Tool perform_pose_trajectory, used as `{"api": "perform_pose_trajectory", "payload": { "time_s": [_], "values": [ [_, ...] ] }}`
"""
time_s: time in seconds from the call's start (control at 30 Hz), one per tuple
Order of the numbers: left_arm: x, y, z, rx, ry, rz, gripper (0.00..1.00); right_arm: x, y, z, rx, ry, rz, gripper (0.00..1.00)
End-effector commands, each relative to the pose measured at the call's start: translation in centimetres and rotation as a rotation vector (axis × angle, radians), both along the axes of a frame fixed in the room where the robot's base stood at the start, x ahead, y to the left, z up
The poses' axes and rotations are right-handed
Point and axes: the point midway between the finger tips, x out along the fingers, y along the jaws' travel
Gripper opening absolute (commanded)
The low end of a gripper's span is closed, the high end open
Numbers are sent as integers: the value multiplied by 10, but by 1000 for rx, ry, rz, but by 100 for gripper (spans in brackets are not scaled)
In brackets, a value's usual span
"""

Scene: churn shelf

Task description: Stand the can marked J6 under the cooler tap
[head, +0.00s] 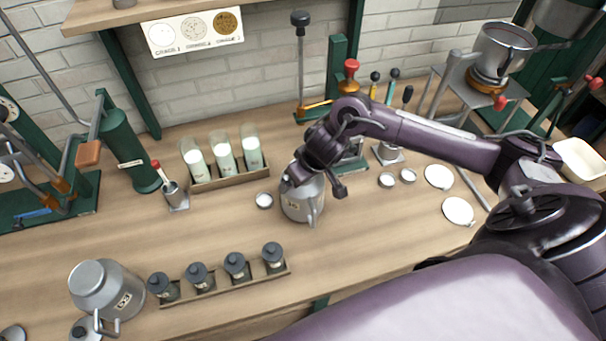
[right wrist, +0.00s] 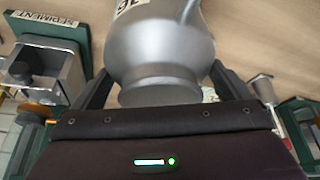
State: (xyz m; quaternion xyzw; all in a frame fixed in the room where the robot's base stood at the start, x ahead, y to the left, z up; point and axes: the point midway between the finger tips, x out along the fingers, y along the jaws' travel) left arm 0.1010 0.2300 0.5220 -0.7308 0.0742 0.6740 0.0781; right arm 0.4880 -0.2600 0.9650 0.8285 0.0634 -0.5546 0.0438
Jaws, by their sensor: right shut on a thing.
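A grey metal can (head: 302,203) with a handle and a small label is near the middle of the bench. My right gripper (head: 292,180) is shut on it near its neck. In the right wrist view the same can (right wrist: 160,50) sits between the two fingers, and part of its label, which seems to read J6, shows at the top edge. I cannot tell whether its base touches the bench. A second grey can (head: 95,285) with a label stands at the front left, apart from the gripper. I cannot tell which fitting is the cooler tap. My left gripper is out of view.
A rack of white-filled bottles (head: 222,160) stands behind left of the held can. A row of dark-lidded jars (head: 235,266) is in front left. Small lids (head: 264,200) and white discs (head: 458,211) lie on the bench. A metal pot (head: 502,48) stands at the back right.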

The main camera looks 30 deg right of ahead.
Motion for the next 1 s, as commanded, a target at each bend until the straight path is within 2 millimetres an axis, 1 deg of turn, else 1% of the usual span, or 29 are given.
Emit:
{"api": "perform_pose_trajectory", "payload": {
  "time_s": [0.17, 0.3, 0.33, 0.57, 0.67, 0.77, 1.0],
  "values": [
    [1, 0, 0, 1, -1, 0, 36, 1, 0, 1, 1, -2, 0, 49],
    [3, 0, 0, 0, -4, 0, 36, 0, 0, -2, 1, -1, 0, 49],
    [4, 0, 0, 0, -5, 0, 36, 0, 0, -2, 1, 0, 0, 99],
    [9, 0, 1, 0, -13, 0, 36, 0, 0, -2, 1, 0, 1, 100],
    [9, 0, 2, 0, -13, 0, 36, 0, 0, 3, 1, -1, 1, 100],
    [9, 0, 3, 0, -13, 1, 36, -5, -1, 16, 1, -3, 2, 100],
    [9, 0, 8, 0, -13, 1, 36, -24, -4, 64, -3, -4, 3, 100]
  ]
}}
